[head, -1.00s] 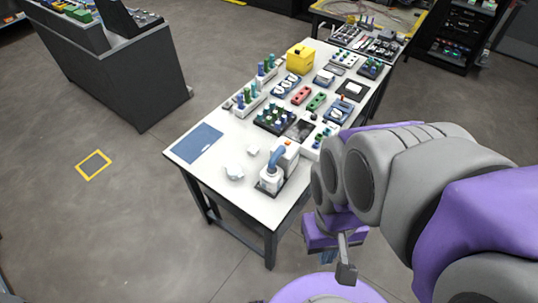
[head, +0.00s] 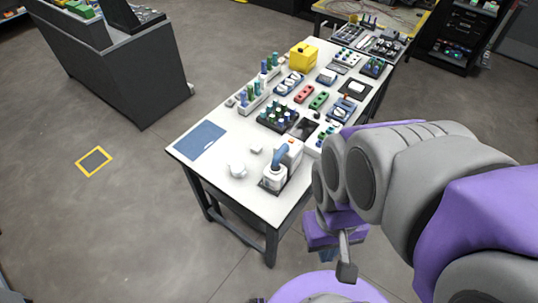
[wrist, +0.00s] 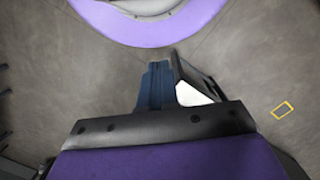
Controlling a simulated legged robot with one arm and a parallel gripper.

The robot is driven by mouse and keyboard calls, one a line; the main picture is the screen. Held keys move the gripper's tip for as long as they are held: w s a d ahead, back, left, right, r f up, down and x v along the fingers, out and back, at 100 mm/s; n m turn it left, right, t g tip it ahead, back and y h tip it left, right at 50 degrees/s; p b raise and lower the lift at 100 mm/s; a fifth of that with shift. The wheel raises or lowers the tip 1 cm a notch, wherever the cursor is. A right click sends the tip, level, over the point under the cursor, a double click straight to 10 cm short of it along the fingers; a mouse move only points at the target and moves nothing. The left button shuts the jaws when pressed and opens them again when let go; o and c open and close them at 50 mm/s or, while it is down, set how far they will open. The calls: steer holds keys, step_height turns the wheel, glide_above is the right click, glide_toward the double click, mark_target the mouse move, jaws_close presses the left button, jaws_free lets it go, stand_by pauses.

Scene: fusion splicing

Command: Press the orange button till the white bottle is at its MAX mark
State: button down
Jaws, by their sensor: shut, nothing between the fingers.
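The white bottle (head: 274,180) stands upright on a dark pad near the front corner of the table, with a blue tube (head: 280,156) leaning up from it. A white unit (head: 292,154) stands right behind it, with a small orange spot (head: 291,142) on top that may be the orange button. The MAX mark and the liquid level are too small to read. My gripper (head: 346,270) hangs beyond the table's right side, low and apart from the bottle. In the wrist view my gripper (wrist: 168,68) is shut and empty over the floor.
The white table (head: 222,172) holds a blue mat (head: 200,141), a round white piece (head: 237,169), a yellow box (head: 303,55), and several racks and small devices further back. A dark cabinet (head: 135,75) stands at the left. The floor before the table is clear.

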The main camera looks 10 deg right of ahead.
steer(key=w+a+r+m+t+y+p, duration=0.15)
steer(key=w+a+m+t+y, duration=0.35)
steer(key=w, duration=1.1)
steer(key=w+a+m+y+p, duration=0.25)
steer(key=w+a, duration=0.35)
steer(key=w, duration=1)
steer(key=w+d+f+m+t, duration=0.2)
steer(key=w+d+m, duration=0.1)
steer(key=w+m, duration=0.15)
steer(key=w+d+f+m+t, duration=0.1)
steer(key=w+d+f+m, duration=0.2)
steer(key=w, duration=0.3)
steer(key=w+d+f+m+t+h+p, duration=0.1)
steer(key=w+d+f+m+t+h, duration=0.1)
steer(key=w+d+f+m, duration=0.4)
steer(key=d+f+h, duration=0.1)
steer(key=d+f, duration=0.2)
steer(key=d, duration=0.2)
steer(key=shift+f+m+p, duration=0.2)
steer(key=shift+m+p, duration=0.15)
steer(key=shift+m, duration=0.05)
